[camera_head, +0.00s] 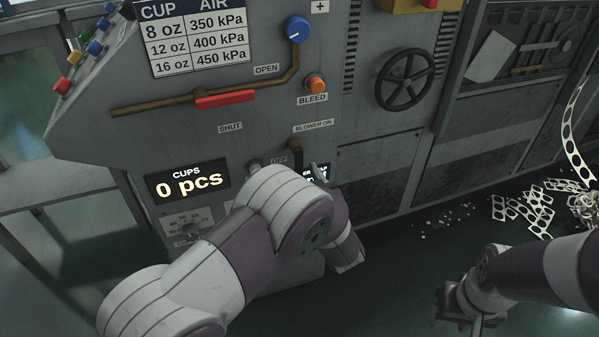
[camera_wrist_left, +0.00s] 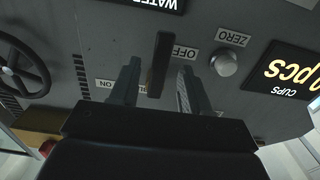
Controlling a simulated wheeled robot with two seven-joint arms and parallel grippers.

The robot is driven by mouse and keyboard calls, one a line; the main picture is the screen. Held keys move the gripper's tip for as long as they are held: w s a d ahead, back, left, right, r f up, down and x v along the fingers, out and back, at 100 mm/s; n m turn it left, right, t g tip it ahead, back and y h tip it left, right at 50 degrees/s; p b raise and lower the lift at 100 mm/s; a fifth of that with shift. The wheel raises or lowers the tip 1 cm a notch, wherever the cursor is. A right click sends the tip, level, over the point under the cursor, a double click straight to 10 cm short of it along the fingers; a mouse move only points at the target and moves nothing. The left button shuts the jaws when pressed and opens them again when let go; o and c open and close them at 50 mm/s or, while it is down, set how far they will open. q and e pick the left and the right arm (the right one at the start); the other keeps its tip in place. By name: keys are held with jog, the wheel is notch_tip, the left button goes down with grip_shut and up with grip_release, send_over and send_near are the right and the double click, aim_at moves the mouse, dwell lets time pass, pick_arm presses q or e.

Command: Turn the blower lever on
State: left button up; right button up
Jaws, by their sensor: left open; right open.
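The blower lever (camera_wrist_left: 158,65) is a dark bar on the grey machine panel. In the left wrist view it stands between the two spread fingers of my left gripper (camera_wrist_left: 157,88), near the OFF label (camera_wrist_left: 186,53). I cannot tell whether a finger touches it. In the head view, the lever (camera_head: 295,149) shows brownish below the BLOWER ON label (camera_head: 313,126). My left gripper (camera_head: 317,173) is mostly hidden there behind my own wrist. My right gripper (camera_head: 470,315) is open and empty, low at the right, away from the panel.
The ZERO knob (camera_wrist_left: 225,63) and the lit cup counter (camera_head: 187,183) are beside the lever. Above are a red-handled valve (camera_head: 225,99), an orange bleed button (camera_head: 316,84) and a blue knob (camera_head: 297,29). A handwheel (camera_head: 404,79) is to the right. Punched scrap (camera_head: 525,208) lies on the floor.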

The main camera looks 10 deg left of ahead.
aim_at(300, 168)
pick_arm(q)
jog(key=shift+b+x, duration=0.35)
jog(key=shift+x, duration=1.45)
grip_shut()
